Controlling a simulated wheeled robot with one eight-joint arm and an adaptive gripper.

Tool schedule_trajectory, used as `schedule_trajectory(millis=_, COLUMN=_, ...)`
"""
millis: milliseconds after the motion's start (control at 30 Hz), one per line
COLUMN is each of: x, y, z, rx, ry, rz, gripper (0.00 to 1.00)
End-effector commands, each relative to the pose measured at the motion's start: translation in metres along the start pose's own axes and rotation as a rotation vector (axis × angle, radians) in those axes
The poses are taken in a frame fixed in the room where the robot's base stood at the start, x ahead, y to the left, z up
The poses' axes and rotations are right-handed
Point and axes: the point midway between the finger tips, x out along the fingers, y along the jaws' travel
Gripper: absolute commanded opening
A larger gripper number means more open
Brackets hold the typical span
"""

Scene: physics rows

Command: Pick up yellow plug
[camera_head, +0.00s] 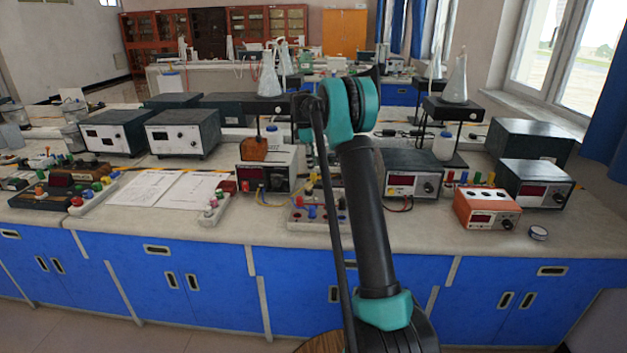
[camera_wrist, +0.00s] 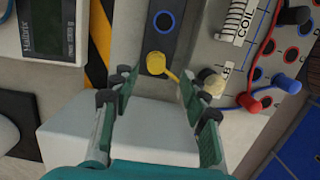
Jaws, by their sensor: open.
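The yellow plug (camera_wrist: 156,62) shows in the wrist view, just beyond my fingertips, with its yellow stem running to the lower right. It lies at the near end of a dark strip with round sockets. My gripper (camera_wrist: 156,78) is open, with one finger on either side of the view and nothing between them. The right fingertip is close to the plug's stem; I cannot tell whether they touch. In the head view my arm covers part of the bench middle, and I cannot make out the plug for certain there.
In the wrist view, a white block (camera_wrist: 150,128) lies below my fingers. A coil board (camera_wrist: 235,50) with a red plug (camera_wrist: 249,102) and a blue plug (camera_wrist: 287,83) is at right, and a meter (camera_wrist: 52,28) at upper left. An orange meter (camera_head: 487,209) stands right on the bench.

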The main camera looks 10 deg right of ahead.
Motion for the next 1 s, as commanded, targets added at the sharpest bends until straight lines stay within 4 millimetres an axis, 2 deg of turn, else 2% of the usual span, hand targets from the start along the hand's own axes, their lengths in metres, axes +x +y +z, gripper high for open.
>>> schedule_trajectory(millis=167, x=0.009, y=0.002, z=0.000, rx=0.001, ry=0.000, rz=0.000, gripper=0.45)
schedule_trajectory(millis=500, x=0.052, y=0.005, z=-0.002, rx=0.001, ry=0.000, rz=0.000, gripper=0.45)
schedule_trajectory(millis=700, x=0.053, y=0.005, z=-0.002, rx=0.001, ry=0.000, rz=0.000, gripper=0.45)
schedule_trajectory(millis=767, x=0.053, y=0.005, z=-0.002, rx=0.001, ry=0.000, rz=0.000, gripper=0.40)
schedule_trajectory(millis=1000, x=0.053, y=0.005, z=-0.002, rx=0.001, ry=0.000, rz=0.000, gripper=0.10)
